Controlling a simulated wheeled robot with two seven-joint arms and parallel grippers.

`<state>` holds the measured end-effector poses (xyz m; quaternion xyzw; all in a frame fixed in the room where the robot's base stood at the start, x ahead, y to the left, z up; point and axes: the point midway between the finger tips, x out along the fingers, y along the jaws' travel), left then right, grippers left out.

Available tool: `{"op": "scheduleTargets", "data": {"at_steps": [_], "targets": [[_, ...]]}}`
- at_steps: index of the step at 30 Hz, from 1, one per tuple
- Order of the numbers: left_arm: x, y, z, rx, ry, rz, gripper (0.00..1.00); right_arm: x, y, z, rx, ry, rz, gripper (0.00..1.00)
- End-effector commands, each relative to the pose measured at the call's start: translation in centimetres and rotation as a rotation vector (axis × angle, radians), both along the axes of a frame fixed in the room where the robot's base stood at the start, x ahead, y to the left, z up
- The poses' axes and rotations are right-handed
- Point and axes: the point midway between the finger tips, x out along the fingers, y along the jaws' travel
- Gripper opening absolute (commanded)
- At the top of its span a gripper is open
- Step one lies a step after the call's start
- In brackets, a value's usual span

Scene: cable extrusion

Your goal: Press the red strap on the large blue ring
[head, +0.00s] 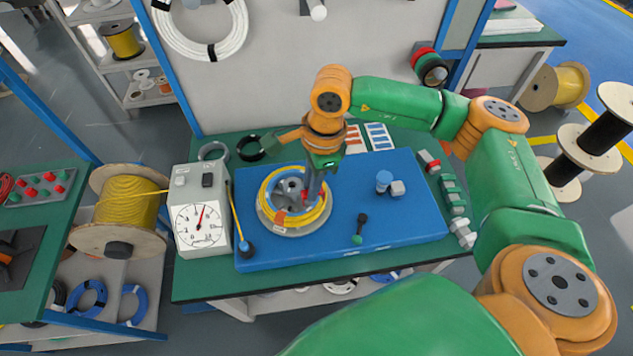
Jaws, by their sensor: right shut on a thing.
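A large ring of yellow cable (266,190) lies around a grey metal hub (289,187) on the blue mat; the ring on the mat looks yellow, not blue. An orange-red strap (281,218) crosses its near side. My right gripper (314,199) points down over the right side of the ring. It is shut on a small red piece (305,194), likely a red strap, close to the ring. The fingertips are small, and whether the piece touches the cable cannot be told. My left gripper does not show.
The blue mat (410,215) has free room at its right. A black-and-green tool (360,228) and a small blue-topped part (384,180) lie there. A dial box (201,225) stands at the left. Several fittings (454,195) line the right edge. Black rings (250,148) lie behind.

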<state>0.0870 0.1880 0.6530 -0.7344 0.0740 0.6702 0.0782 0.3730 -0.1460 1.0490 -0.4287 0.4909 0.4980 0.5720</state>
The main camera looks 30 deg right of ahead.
Motion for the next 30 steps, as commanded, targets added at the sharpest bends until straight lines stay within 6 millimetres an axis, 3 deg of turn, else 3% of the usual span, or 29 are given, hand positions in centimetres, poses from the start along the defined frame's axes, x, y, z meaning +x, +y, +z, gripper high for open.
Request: {"op": "scheduleTargets", "data": {"at_steps": [6, 12, 20, 30], "targets": [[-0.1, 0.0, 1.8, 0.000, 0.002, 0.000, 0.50, 1.6, -0.3, -0.8, 0.000, 0.004, -0.647, 0.00], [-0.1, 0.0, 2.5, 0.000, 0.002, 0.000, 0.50, 2.4, -0.9, -1.7, -0.002, 0.004, -1.092, 0.00], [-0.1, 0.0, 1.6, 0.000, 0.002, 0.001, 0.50, 2.6, -1.1, -3.1, -0.002, 0.002, -1.195, 0.00], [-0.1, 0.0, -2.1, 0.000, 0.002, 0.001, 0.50, 2.6, -1.1, -8.3, -0.003, 0.003, -1.192, 0.00]]}}
